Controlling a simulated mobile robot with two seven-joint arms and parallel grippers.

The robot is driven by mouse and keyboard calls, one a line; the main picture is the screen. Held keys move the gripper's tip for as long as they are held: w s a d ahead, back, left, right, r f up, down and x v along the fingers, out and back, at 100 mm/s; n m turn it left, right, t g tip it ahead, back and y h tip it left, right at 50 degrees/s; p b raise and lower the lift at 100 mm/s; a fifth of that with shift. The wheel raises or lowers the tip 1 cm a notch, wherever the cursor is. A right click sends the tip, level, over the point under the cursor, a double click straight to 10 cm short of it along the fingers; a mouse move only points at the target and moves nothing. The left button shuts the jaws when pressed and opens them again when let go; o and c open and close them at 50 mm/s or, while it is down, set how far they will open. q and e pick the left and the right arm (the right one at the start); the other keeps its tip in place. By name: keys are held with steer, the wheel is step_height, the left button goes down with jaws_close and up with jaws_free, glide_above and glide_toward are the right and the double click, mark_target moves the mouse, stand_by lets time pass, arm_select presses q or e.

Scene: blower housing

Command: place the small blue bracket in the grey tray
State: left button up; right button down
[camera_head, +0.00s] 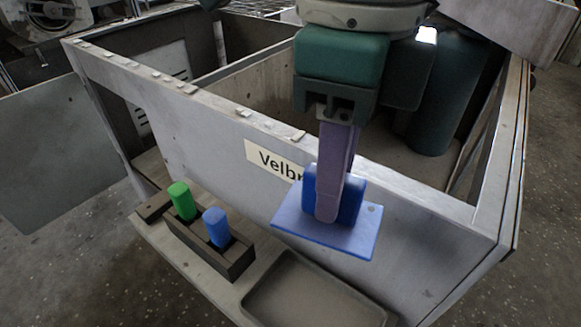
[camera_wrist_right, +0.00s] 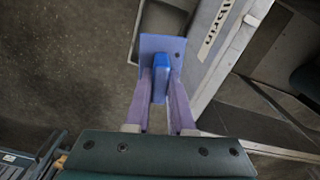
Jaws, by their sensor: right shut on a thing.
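The small blue bracket (camera_head: 354,237) has a flat plate and a raised block. My right gripper (camera_head: 330,205) is shut on the bracket's block and holds it in the air, in front of the housing wall and above the tray's level. The bracket also shows in the right wrist view (camera_wrist_right: 160,70), between the two purple fingers (camera_wrist_right: 160,100). The grey tray (camera_head: 262,285) lies on the front ledge, low in the head view, and its near part is cut off by the frame edge. My left gripper is not in view.
A dark holder (camera_head: 240,255) with a green peg (camera_head: 182,200) and a blue peg (camera_head: 217,227) stands on the ledge left of the tray. The pale housing wall (camera_head: 215,140) with a name label (camera_head: 270,160) rises behind. The tray looks empty where visible.

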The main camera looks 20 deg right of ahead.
steer(key=f, duration=0.1)
steer(key=f+m, duration=0.1)
steer(key=f+m+b, duration=0.1)
steer(key=shift+s+a, duration=0.25)
steer(key=shift+s, duration=0.05)
steer(key=shift+m, duration=0.3)
step_height(320, 180, down, 16)
steer(key=b, duration=0.4)
steer(key=shift+s+r, duration=0.1)
arm_select(q)
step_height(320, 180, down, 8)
steer(key=b, duration=0.2)
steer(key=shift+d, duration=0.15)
arm_select(e)
steer(key=shift+f, duration=2.1)
steer(key=shift+f, duration=0.1)
steer(key=c, duration=1.2)
jaws_free()
steer(key=shift+f, duration=0.1)
steer(key=shift+c, duration=0.2)
steer(key=o, duration=0.5)
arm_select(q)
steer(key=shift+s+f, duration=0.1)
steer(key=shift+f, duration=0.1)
